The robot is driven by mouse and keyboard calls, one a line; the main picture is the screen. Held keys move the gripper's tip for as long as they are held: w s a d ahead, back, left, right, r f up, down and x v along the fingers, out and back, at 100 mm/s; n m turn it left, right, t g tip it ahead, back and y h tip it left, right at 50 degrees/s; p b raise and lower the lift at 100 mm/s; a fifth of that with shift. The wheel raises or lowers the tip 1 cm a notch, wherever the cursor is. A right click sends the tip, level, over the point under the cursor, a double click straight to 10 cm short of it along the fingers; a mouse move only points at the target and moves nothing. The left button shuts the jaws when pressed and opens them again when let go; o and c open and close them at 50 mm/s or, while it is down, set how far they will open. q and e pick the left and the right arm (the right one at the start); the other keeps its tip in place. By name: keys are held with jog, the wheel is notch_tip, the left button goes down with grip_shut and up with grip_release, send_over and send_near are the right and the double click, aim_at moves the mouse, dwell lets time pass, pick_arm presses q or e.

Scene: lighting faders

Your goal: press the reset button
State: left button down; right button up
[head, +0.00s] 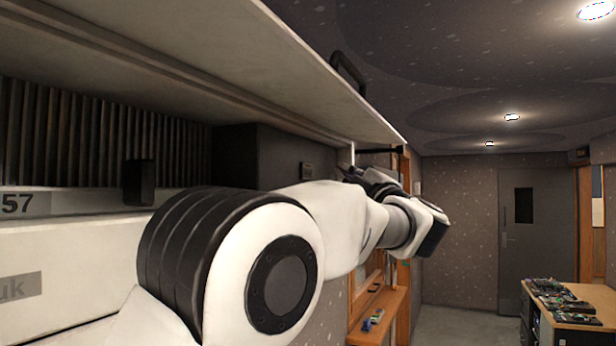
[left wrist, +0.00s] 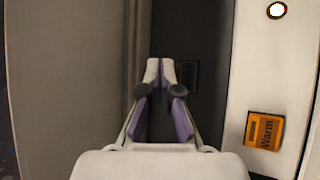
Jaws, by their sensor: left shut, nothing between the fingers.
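My left gripper (head: 352,172) is at the end of my arm, which reaches from the lower left across the head view toward a dark recess. In the left wrist view its fingers (left wrist: 160,70) are together at the tips with nothing between them. They point at a dark panel. A small dark square plate (left wrist: 187,76) is on that panel, just right of the fingertips and partly behind them. A small dark plate (head: 307,171) also shows in the head view. No lettering reads on it, so I cannot tell whether it is the reset button. My right gripper is out of view.
A raised pale flap (head: 330,92) with a black handle (head: 348,72) overhangs the arm. An orange label reading "Warm" (left wrist: 264,130) and a white round spot (left wrist: 277,10) are on a pale surface at right. A wooden ledge (head: 378,318) is below the arm.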

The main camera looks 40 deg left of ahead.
aim_at(312, 166)
pick_arm(q)
jog(key=shift+s+a+b, duration=0.25)
jog(key=shift+a, duration=0.9)
jog(key=shift+s+a+b, duration=0.25)
jog(key=shift+a, duration=0.85)
jog(key=shift+s+a, duration=0.1)
jog(key=shift+a, duration=0.35)
jog(key=shift+s+a+b, duration=0.1)
jog(key=shift+a+b, duration=0.2)
jog(key=shift+b, duration=0.05)
jog(key=shift+d, duration=0.75)
jog(key=shift+w, duration=0.2)
